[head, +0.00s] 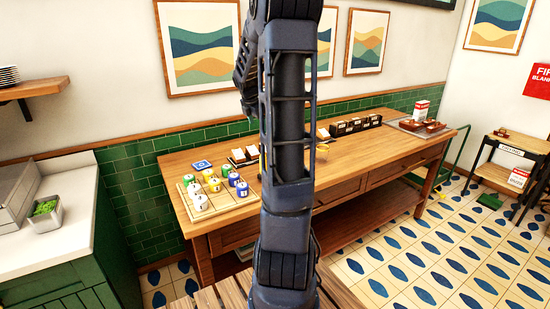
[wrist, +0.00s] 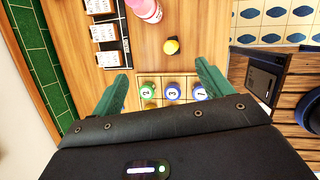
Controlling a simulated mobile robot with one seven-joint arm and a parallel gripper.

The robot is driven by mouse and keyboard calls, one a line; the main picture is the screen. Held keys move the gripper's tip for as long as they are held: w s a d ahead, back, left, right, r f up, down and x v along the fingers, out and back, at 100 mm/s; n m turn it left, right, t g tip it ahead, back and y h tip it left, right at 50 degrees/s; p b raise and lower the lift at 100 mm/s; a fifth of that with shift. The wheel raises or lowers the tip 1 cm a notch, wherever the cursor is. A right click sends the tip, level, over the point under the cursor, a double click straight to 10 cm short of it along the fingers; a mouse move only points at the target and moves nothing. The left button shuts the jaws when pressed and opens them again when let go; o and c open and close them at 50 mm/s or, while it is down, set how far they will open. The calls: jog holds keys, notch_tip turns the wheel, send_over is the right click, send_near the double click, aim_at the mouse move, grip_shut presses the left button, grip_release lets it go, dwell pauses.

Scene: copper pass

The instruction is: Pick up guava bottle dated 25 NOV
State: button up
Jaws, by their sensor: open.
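A pink bottle (wrist: 145,9) shows at the top edge of the wrist view, partly cut off by the frame. It has a pale band, and no date can be read on it. I cannot make it out in the head view, where my arm covers the middle of the table. My gripper (wrist: 161,70) is open and empty, its two green fingers spread wide over the wooden table (wrist: 150,63). The bottle lies beyond the fingertips, apart from them.
A yellow round object (wrist: 171,46) sits between the fingers and the bottle. White cards (wrist: 104,32) line a dark holder at left.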

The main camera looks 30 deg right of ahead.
jog(key=w+d+f+n, duration=0.6)
jog(key=d+f, duration=0.1)
jog(key=d, duration=0.4)
jog(key=x, duration=1)
jog(key=shift+a+f+y, duration=0.2)
jog(key=shift+a+y, duration=0.1)
jog(key=shift+s, duration=0.15)
grip_shut()
jog(key=shift+r, duration=0.15)
